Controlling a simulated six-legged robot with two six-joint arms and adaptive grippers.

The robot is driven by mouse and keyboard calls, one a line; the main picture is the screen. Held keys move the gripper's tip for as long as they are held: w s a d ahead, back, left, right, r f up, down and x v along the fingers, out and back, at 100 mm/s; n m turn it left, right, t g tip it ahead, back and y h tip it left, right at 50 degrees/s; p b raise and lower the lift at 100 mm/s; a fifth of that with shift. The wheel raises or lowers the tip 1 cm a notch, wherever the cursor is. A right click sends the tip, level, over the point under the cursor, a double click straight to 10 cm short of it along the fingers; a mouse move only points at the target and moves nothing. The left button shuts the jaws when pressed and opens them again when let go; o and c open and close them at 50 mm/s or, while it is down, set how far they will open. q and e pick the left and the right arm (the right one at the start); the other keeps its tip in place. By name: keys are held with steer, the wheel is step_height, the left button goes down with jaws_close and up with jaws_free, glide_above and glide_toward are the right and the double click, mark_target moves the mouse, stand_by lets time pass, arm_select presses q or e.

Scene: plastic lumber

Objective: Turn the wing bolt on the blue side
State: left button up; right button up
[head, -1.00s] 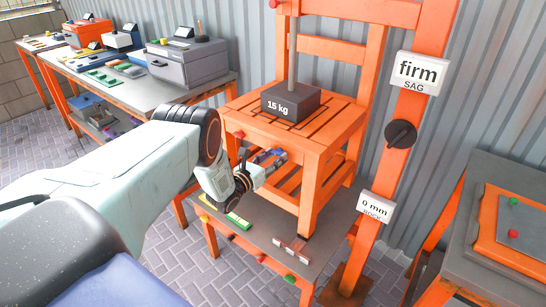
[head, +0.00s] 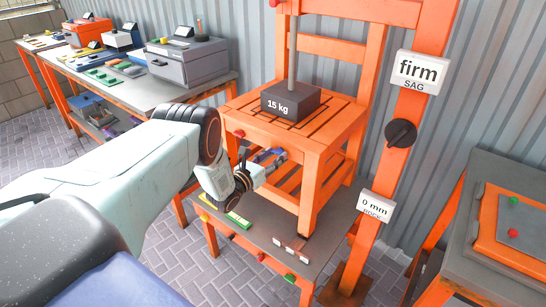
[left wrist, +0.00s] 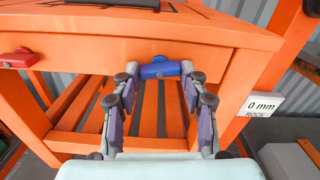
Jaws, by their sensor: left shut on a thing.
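The blue wing bolt (left wrist: 160,70) sits on the front rail of the orange chair (left wrist: 110,48), under its seat edge. In the left wrist view my left gripper (left wrist: 159,74) has one fingertip at each end of the blue wing bolt and is shut on it. In the head view the left gripper (head: 268,164) reaches in from the left at the chair's front; the bolt is partly hidden there by the fingers. A red wing bolt (left wrist: 18,58) sits on the same rail to the left, apart from the gripper. My right gripper is in neither view.
A black 15 kg weight (head: 290,101) stands on the seat. The chair stands on a grey table (head: 262,235) with a green level-like bar (head: 238,220). A bench (head: 500,240) stands at right.

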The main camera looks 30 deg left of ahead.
arm_select(q)
steer(key=shift+f, duration=0.15)
steer(key=o, duration=1.1)
steer(key=shift+o, duration=0.2)
steer(key=s, duration=1.2)
steer(key=shift+a, duration=0.45)
